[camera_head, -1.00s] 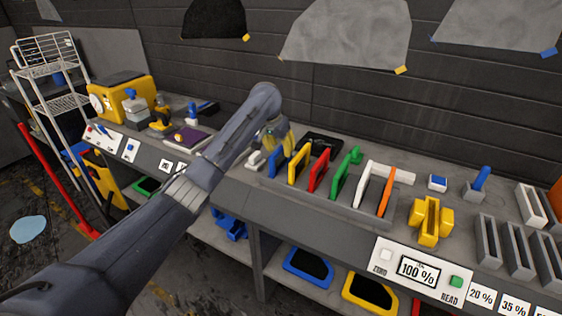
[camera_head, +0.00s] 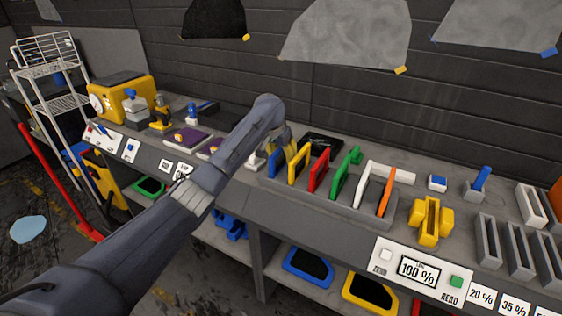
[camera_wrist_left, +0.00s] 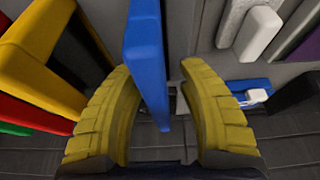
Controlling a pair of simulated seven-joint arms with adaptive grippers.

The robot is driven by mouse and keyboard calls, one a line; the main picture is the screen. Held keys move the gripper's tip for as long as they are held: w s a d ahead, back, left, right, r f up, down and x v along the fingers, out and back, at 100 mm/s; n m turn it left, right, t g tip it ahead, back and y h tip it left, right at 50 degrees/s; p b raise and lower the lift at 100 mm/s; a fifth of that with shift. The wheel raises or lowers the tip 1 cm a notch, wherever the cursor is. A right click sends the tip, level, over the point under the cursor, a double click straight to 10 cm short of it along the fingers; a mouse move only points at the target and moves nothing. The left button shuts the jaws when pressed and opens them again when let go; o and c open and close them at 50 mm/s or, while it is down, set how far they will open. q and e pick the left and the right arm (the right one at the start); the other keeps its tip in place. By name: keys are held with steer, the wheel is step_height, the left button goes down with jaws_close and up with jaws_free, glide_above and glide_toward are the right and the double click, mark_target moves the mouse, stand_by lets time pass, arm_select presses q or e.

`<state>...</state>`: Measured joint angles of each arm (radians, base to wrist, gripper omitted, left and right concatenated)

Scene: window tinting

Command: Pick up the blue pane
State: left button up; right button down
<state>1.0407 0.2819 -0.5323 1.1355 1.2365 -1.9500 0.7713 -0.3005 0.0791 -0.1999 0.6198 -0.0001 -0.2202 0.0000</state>
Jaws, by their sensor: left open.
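The blue pane (camera_head: 274,163) stands upright at the left end of a row of coloured panes on the bench, partly hidden by my left arm in the head view. In the left wrist view the blue pane (camera_wrist_left: 148,60) stands between the two yellow fingers of my left gripper (camera_wrist_left: 163,110). The fingers are open, with a gap showing on the right side; the left finger is close to the pane, and I cannot tell whether it touches. My left gripper (camera_head: 287,146) is also at the pane in the head view. My right gripper is not in view.
A yellow pane (camera_head: 299,165) stands right beside the blue one, then a red pane (camera_head: 319,171), a green one (camera_head: 342,176) and an orange one (camera_head: 386,192). A yellow meter (camera_head: 430,219) and grey slotted holders (camera_head: 517,250) are farther right. A purple item (camera_head: 184,138) lies left.

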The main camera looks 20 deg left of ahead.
arm_select(q)
steer(key=shift+f, duration=0.2)
steer(key=shift+c, duration=0.4)
jaws_close()
